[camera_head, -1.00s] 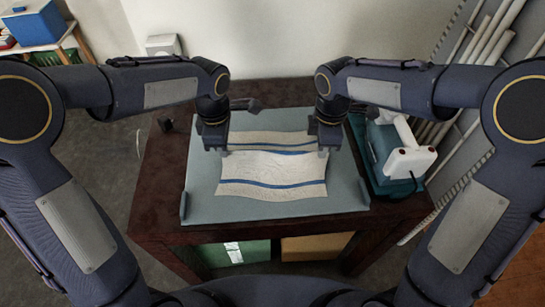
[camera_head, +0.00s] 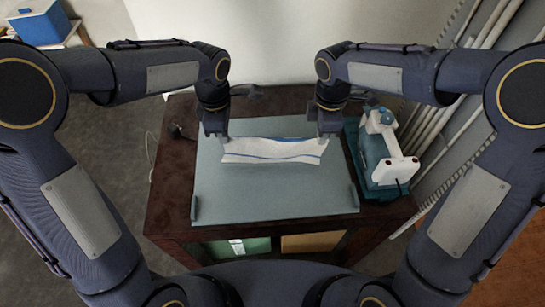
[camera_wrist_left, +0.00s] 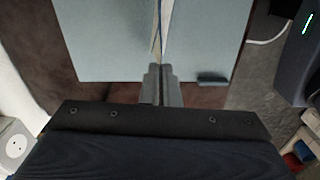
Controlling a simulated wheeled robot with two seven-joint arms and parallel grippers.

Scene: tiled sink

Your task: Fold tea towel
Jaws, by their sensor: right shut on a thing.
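The white tea towel (camera_head: 270,153) with blue stripes shows as a narrow band across the far part of the grey-blue board (camera_head: 275,195). Its far blue stripe runs near the upper edge, and I cannot tell how its layers lie underneath. My left gripper (camera_head: 216,134) is at the towel's left end, fingers together on its edge. In the left wrist view the towel (camera_wrist_left: 160,25) runs out from the fingertips (camera_wrist_left: 161,82) as a thin strip. My right gripper (camera_head: 328,133) is shut on the towel's right end.
A white and teal device (camera_head: 382,155) stands on the right of the dark brown table (camera_head: 170,195). Low grey bars sit at the board's left and right edges. The board's near half is bare. Pipes (camera_head: 465,90) line the right wall.

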